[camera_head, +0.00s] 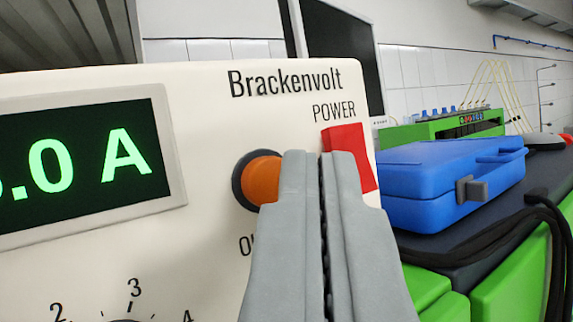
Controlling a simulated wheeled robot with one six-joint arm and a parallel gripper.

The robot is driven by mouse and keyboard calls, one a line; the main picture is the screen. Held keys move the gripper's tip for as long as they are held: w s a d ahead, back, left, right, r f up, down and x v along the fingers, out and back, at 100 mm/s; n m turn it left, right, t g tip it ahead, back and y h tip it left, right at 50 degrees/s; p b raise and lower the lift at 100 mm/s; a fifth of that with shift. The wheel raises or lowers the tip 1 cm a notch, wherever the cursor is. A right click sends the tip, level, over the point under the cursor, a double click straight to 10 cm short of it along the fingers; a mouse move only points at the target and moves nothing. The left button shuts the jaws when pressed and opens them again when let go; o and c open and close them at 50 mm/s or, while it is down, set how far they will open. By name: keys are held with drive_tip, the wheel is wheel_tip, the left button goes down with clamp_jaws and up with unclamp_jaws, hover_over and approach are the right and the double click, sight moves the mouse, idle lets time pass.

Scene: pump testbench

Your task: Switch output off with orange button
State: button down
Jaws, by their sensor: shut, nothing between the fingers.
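The orange button (263,181) sits in a dark round collar on the cream front panel of the Brackenvolt power supply (215,130). My gripper (320,158) is shut and empty, its two grey fingers side by side. The fingertips are in front of the panel between the orange button and the red POWER switch (337,138), and cover the right edge of the button and part of the switch. I cannot tell whether they touch the panel. The green display (80,165) reads "0 A" at its visible end. The label under the button is mostly hidden by my gripper.
A blue case (440,180) lies on the dark bench top to the right, with black cables (500,235) beside it. A green device (450,124) stands behind it. A dial scale (125,305) shows at the lower left of the panel.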

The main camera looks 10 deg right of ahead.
drive_tip(key=shift+s, duration=0.1)
idle(0.3)
drive_tip(key=s, duration=0.1)
drive_tip(key=s+d, duration=0.1)
drive_tip(key=s, duration=0.1)
drive_tip(key=s+d, duration=0.1)
drive_tip(key=s, duration=0.1)
drive_tip(key=shift+s, duration=0.25)
idle(0.5)
drive_tip(key=shift+f, duration=0.1)
idle(0.3)
